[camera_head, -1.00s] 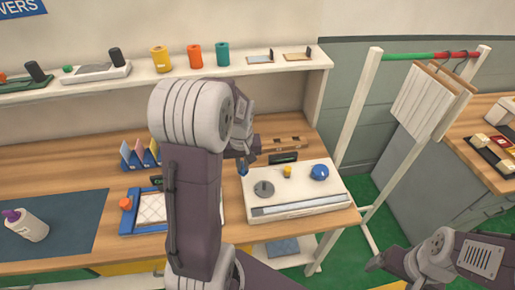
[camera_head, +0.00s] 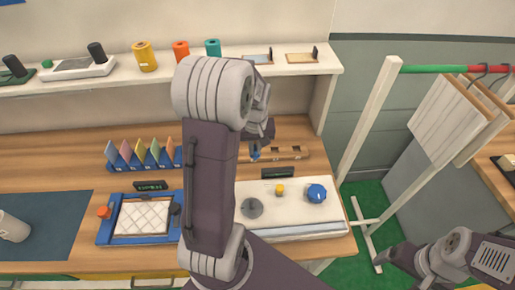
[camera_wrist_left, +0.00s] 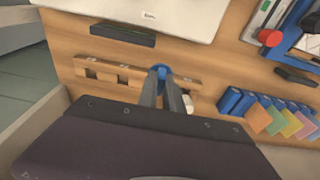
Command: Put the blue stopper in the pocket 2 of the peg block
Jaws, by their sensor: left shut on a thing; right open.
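The peg block (camera_head: 290,153) is a long wooden bar with square pockets, lying at the back of the desk; it also shows in the left wrist view (camera_wrist_left: 108,72). My left gripper (camera_head: 256,148) is over the block and shut on the blue stopper (camera_head: 255,155). In the left wrist view the stopper (camera_wrist_left: 161,71) shows between the fingertips (camera_wrist_left: 166,82), over the block's right part. I cannot tell whether it touches a pocket. My arm hides the block's left part in the head view. My right gripper (camera_head: 385,260) is at the lower right, away from the desk, open and empty.
A white panel (camera_head: 300,215) with a blue knob lies in front of the block. A small black display (camera_head: 278,173) stands between them. A blue tray (camera_head: 110,222) and colored cards (camera_head: 142,154) are to the left. A shelf (camera_head: 330,66) runs behind.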

